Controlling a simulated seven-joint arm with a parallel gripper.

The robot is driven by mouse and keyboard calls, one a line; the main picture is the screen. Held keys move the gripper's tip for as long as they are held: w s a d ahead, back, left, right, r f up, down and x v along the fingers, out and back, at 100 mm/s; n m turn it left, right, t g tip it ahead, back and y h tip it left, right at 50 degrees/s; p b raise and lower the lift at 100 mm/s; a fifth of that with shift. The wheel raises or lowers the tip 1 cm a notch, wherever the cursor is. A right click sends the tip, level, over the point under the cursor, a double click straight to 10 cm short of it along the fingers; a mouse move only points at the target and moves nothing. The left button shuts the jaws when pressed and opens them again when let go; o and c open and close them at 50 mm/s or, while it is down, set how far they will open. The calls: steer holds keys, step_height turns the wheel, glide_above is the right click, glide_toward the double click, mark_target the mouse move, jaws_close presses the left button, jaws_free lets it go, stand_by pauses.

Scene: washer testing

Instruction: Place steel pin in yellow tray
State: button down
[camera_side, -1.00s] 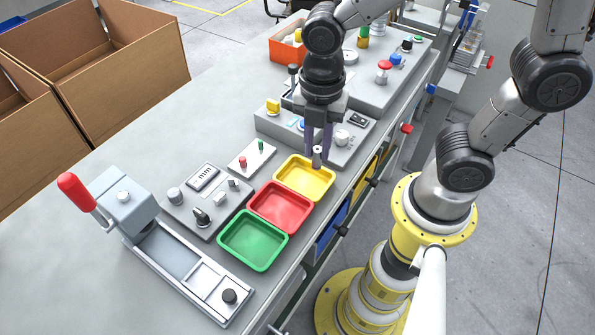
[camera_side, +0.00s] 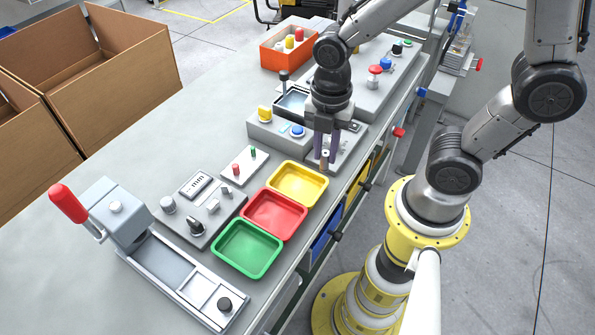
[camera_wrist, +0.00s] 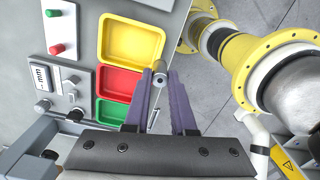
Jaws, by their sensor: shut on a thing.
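My gripper (camera_side: 325,152) is shut on the steel pin (camera_side: 325,153), a small grey metal piece between the purple fingertips. In the wrist view the pin (camera_wrist: 159,66) shows its round end at the lower right corner of the yellow tray (camera_wrist: 112,60). In the side view the yellow tray (camera_side: 286,201) is empty and lies to the lower left of my gripper. The pin appears apart from the tray. Its exact height above the bench cannot be told.
An empty red tray (camera_side: 275,216) and an empty green tray (camera_side: 247,249) adjoin the yellow one. A plate with small red and green pins (camera_side: 244,166) lies to the left. Button panels (camera_side: 296,130) stand behind. The bench's front edge is close on the right.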

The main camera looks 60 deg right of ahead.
steer(key=w+f, duration=0.3)
steer(key=f, duration=0.1)
steer(key=w+a+f, duration=0.1)
steer(key=w+f, duration=0.1)
steer(key=shift+w, duration=0.3)
steer(key=shift+w+f, duration=0.2)
steer(key=shift+f, duration=1.5)
steer(key=shift+f, duration=0.1)
steer(key=c, duration=0.7)
jaws_free()
steer(key=shift+f, duration=0.1)
steer(key=shift+c, duration=0.2)
